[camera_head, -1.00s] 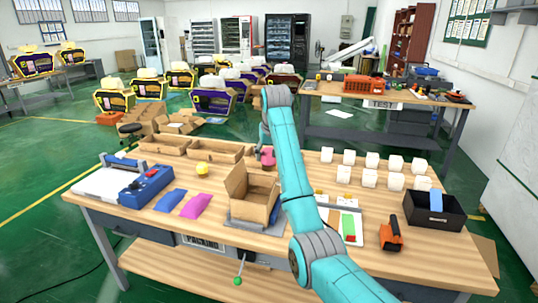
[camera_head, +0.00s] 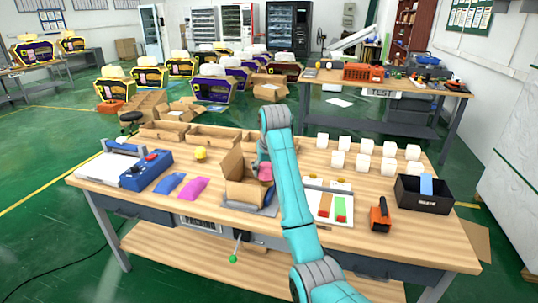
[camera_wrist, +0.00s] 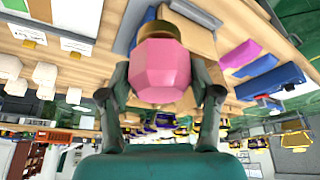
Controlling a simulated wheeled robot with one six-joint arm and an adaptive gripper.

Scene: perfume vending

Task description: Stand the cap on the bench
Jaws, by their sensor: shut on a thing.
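A pink faceted cap (camera_wrist: 160,70) with a gold-brown collar (camera_wrist: 163,29) is between my gripper's two dark fingers (camera_wrist: 160,88) in the wrist view. My gripper is shut on it. In the head view the pink cap (camera_head: 265,172) shows just left of my teal arm, beside the open cardboard box, and looks held above the wooden bench (camera_head: 330,245). My arm hides most of my gripper there, and I cannot tell the cap's exact height.
The open cardboard box (camera_head: 243,186) stands close to the cap. Several white cubes (camera_head: 362,161) fill the bench's right back. A black bin (camera_head: 427,197) and an orange-black tool (camera_head: 380,216) are at right. A yellow ball (camera_head: 200,154) sits left of the box.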

